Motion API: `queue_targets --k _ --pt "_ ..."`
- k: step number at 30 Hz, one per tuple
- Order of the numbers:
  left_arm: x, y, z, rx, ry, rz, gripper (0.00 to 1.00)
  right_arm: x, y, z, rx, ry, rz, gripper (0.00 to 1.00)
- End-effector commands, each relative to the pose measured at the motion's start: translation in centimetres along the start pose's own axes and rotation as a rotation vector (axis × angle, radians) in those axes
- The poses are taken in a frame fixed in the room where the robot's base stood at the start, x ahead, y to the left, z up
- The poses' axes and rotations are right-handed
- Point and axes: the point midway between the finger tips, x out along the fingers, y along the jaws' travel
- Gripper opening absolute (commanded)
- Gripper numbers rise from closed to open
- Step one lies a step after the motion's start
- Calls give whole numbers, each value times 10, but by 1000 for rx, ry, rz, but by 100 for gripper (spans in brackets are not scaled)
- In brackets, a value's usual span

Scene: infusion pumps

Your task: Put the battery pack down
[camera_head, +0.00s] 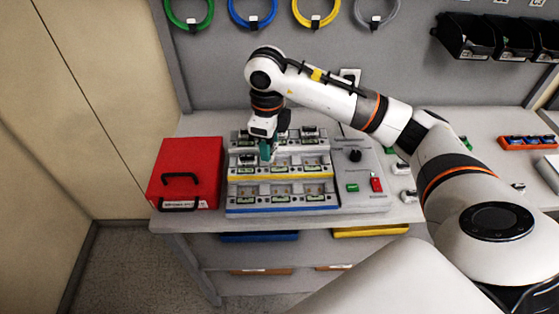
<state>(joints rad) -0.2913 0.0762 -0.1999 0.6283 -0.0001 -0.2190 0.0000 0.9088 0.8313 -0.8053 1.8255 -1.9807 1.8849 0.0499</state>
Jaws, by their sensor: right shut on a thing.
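My right gripper (265,143) points down over the upper rows of a stepped rack (233,170) on the bench. It is shut on a small teal-green block, which I take to be the battery pack (265,152). The pack is held upright just at the rack's upper tiers. I cannot tell whether its lower end touches a slot. The rack has several small units in rows, with a yellow strip in the middle and a blue strip at the front. My left gripper is not in view.
A red case (185,165) with a black handle stands left of the rack. A grey panel (355,165) with a black knob, a green part and a red switch adjoins its right. Coloured cable loops and black bins (465,37) hang on the back wall. An orange tray (527,142) lies far right.

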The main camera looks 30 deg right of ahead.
Motion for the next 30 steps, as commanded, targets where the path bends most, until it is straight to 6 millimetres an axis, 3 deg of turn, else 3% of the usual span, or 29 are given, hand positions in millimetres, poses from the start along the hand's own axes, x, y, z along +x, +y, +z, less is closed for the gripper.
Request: queue_targets --k 6,12,17,24,30 --pt "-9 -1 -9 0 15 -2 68 -11 36 3 673 -11 -13 18" --pt "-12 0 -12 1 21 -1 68 -15 56 6 1093 -24 -21 18" --pt "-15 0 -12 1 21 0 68 -13 62 8 1234 -32 -23 18" --pt "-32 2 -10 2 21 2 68 27 60 9 1257 -36 -24 18" --pt "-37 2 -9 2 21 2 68 49 60 9 1255 -32 -23 18"
